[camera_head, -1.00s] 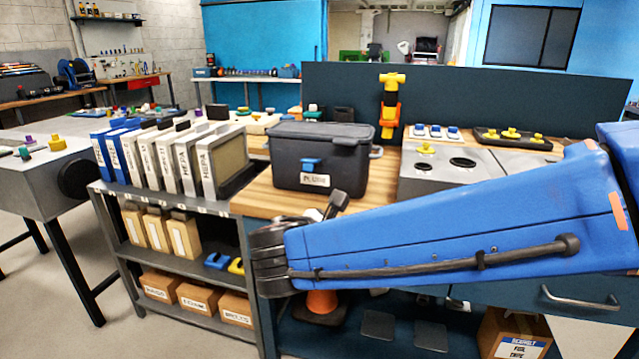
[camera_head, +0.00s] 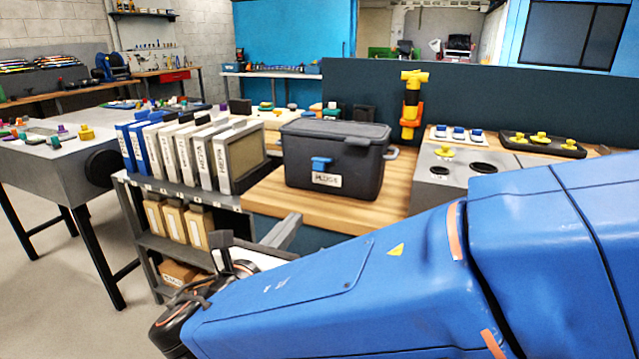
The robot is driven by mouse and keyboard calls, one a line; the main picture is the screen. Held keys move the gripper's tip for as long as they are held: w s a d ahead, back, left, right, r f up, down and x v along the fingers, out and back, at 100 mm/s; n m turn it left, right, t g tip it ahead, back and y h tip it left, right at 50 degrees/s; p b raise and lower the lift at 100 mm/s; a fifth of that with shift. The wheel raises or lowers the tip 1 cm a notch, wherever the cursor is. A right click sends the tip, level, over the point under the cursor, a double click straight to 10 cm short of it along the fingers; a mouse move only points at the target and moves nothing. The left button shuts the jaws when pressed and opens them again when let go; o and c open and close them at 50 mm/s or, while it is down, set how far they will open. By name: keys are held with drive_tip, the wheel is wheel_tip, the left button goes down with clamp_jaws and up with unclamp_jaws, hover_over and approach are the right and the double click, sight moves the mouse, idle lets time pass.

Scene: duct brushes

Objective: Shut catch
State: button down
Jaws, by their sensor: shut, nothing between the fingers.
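The dark lidded case (camera_head: 336,160) stands on the wooden bench top, with its lid down. Its blue catch (camera_head: 320,163) is on the front face, above a white label; I cannot tell whether it is fastened. My gripper (camera_head: 286,231) is shut and empty, low in front of the bench, below and a little left of the catch and clear of the case. My blue arm hides part of the gripper and the bench front.
A row of blue and white binders (camera_head: 185,152) stands on the shelf unit left of the case. A grey panel with round holes (camera_head: 465,172) and a yellow-topped fitting (camera_head: 412,100) are to the right. Some bare wooden top (camera_head: 330,207) lies before the case.

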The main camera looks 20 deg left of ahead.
sight(322, 164)
drive_tip(key=shift+w+d+r, duration=0.1)
drive_tip(key=shift+w+r, duration=0.5)
drive_tip(key=shift+w, duration=1.25)
drive_tip(key=shift+w+d+r, duration=0.15)
drive_tip(key=shift+w+r, duration=0.5)
drive_tip(key=shift+w, duration=1.2)
drive_tip(key=shift+w+d+r, duration=0.1)
drive_tip(key=shift+w+r, duration=0.5)
drive_tip(key=shift+w, duration=1.25)
